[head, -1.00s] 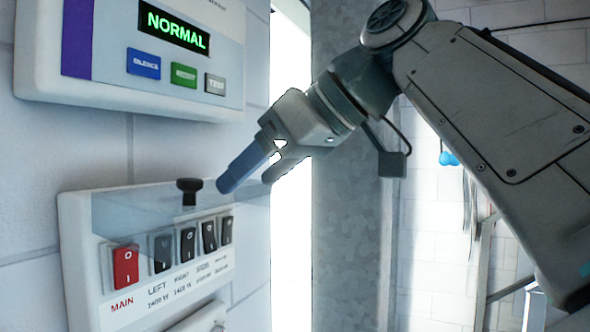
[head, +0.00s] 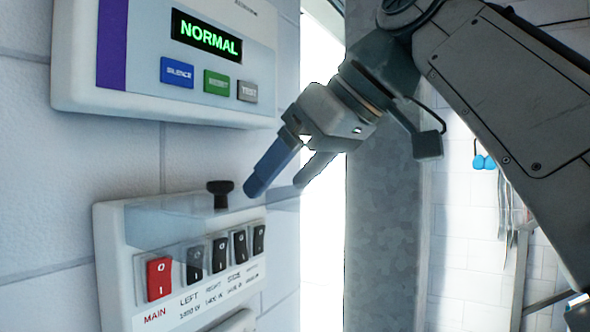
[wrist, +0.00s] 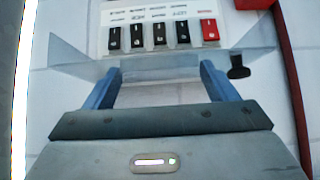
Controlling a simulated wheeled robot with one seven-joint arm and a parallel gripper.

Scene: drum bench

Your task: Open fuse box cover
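The fuse box (head: 112,262) is a white wall unit with a red main switch (head: 159,278) and a row of black switches (head: 220,254). Its clear cover (head: 165,222) juts out around the upper part of the switches; how far it is tilted is hard to tell. A black knob (head: 220,193) sits at the cover. My gripper (head: 275,187) is open and empty, its blue fingers to the right of the knob. In the wrist view, the fingers of my gripper (wrist: 160,85) are wide apart, with the cover's clear side (wrist: 75,57) and the knob (wrist: 238,68) outside them.
An alarm panel (head: 80,60) reading NORMAL hangs above the fuse box. A grey metal post (head: 385,230) stands behind my gripper. A red pipe or strip (wrist: 290,70) runs along the right of the wrist view. The white wall between is bare.

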